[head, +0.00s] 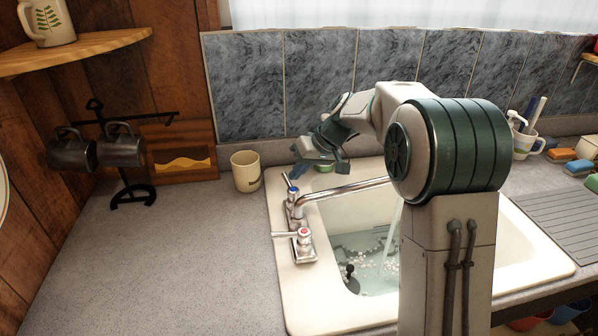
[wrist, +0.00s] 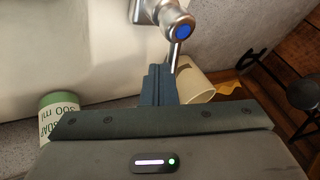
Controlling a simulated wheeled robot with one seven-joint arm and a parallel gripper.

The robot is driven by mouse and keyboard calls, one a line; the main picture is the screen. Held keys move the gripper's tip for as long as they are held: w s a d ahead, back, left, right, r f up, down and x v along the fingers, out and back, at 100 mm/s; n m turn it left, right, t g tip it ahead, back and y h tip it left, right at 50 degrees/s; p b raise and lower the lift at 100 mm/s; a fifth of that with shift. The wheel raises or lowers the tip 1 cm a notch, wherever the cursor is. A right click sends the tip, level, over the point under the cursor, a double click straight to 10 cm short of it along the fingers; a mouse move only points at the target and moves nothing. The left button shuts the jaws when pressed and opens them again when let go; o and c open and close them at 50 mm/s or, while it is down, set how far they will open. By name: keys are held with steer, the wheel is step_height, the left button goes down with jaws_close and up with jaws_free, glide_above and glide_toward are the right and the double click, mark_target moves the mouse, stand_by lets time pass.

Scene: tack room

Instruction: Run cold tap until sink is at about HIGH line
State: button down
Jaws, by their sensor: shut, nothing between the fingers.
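The blue-marked cold tap (head: 293,196) stands at the back left of the sink rim (head: 285,285); its lever points away toward my gripper (head: 298,172). In the wrist view the blue cap (wrist: 181,31) and lever are close above my shut, empty gripper (wrist: 159,72). The fingertips are beside the lever; I cannot tell whether they touch. The red-marked hot tap (head: 304,234) is nearer. A water stream (head: 392,232) falls from the spout (head: 350,187). Water (head: 372,278) with pale bits lies in the basin. No HIGH line can be made out; my arm hides part of the basin.
A cream mug (head: 246,171) stands left of the sink, and also shows in the wrist view (wrist: 197,86). Dark mugs (head: 122,147) hang on a stand at left.

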mark_target(286, 177)
steer(key=shift+a, duration=0.1)
steer(key=n+g, duration=0.1)
steer(key=a+n+g, duration=0.1)
steer(key=n, duration=0.1)
steer(key=shift+w+a+n, duration=0.1)
steer(key=shift+a+n, duration=0.05)
steer(key=shift+n, duration=0.15)
steer(key=n, duration=0.1)
steer(key=a+n+g+p, duration=0.1)
steer(key=n+g, duration=0.1)
steer(key=shift+s+a+r+n+p, duration=0.1)
steer(key=shift+s+a+n+p, duration=0.1)
steer(key=shift+a+n+p, duration=0.1)
steer(key=n+g+h+p, duration=0.1)
steer(key=n, duration=0.1)
steer(key=s+a+n+g+p, duration=0.1)
steer(key=n, duration=0.1)
steer(key=shift+a+h+p, duration=0.2)
steer(key=shift+h+p, duration=0.15)
steer(key=shift+h, duration=0.05)
steer(key=shift+s+a+n+g+h+p, duration=0.2)
steer(key=shift+n+g, duration=0.1)
steer(key=shift+n, duration=0.3)
steer(key=shift+s+a+n+g+h+p, duration=0.1)
steer(key=shift+s+n+g+h, duration=0.15)
steer(key=shift+n, duration=0.35)
steer(key=shift+s+a, duration=0.1)
steer(key=shift+s, duration=0.1)
